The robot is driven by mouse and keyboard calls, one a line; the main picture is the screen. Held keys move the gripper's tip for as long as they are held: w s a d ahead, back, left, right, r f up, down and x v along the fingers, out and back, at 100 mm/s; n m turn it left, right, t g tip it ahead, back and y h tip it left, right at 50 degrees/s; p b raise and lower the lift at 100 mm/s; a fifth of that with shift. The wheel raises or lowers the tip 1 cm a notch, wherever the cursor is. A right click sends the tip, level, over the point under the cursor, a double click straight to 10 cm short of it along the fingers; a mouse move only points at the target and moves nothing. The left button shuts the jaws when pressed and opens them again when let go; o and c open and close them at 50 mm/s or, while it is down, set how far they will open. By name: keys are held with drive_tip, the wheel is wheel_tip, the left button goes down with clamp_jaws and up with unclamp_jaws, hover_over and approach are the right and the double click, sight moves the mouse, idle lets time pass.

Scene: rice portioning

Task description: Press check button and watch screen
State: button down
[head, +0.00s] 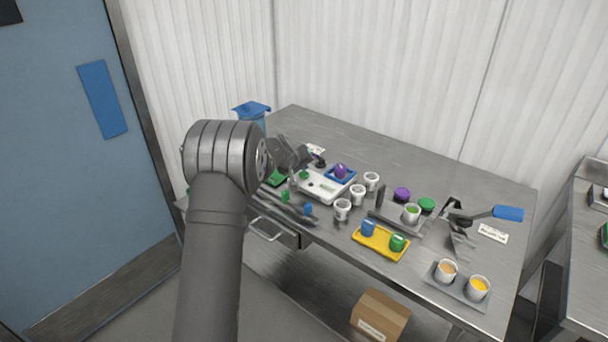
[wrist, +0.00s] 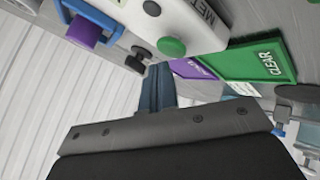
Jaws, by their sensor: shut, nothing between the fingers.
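A white device (head: 318,188) lies on the steel table, with a small screen-like area on top that is too small to read. It also shows in the wrist view (wrist: 188,18), cut off at the top, with the letters "MET" and a round green button (wrist: 171,47) at its near edge. My gripper (wrist: 157,72) is shut and empty. Its fingertips are just beside the green button in the wrist view; I cannot tell whether they touch it. In the head view my arm hides part of this area.
A green CLEAR panel (wrist: 262,62) and a purple panel (wrist: 195,68) lie beside the device. A purple object (head: 340,171) sits in a blue tray. White cups (head: 342,209), a yellow tray (head: 381,251) and a blue-handled tool (head: 508,213) stand to the right.

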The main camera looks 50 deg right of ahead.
sight(303, 175)
drive_tip(key=shift+r, duration=0.15)
drive_tip(key=shift+r, duration=2.5)
wheel_tip(303, 175, up, 4)
drive_tip(key=shift+f, duration=0.1)
drive_tip(key=shift+f, duration=0.15)
